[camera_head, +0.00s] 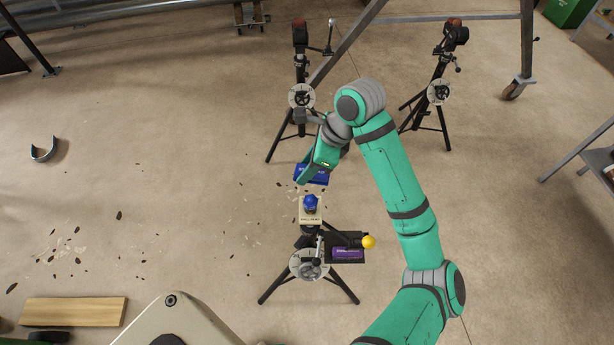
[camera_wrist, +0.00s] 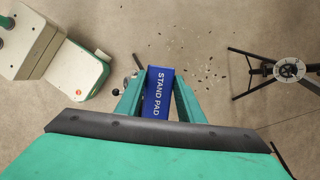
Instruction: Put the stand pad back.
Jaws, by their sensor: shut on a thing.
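The stand pad is a blue block (camera_wrist: 158,95) lettered "STAND PAD" in the wrist view. It also shows in the head view as a blue piece (camera_head: 311,175) at my gripper's end. My gripper (camera_wrist: 160,100) is shut on it, with one green finger on each side. In the head view my gripper (camera_head: 316,168) is above and beyond the near pipe stand (camera_head: 309,264). That stand carries a pale block (camera_head: 311,216) with a blue knob on top, and a dark side tray with a purple block (camera_head: 348,253) and a yellow ball (camera_head: 368,242).
Two more pipe stands with red-and-black heads stand behind, one at centre (camera_head: 300,60) and one at right (camera_head: 440,92). A wooden plank (camera_head: 73,311) and a curved metal piece (camera_head: 44,150) lie on the floor at left. Dark debris is scattered there. Much of the left floor is clear.

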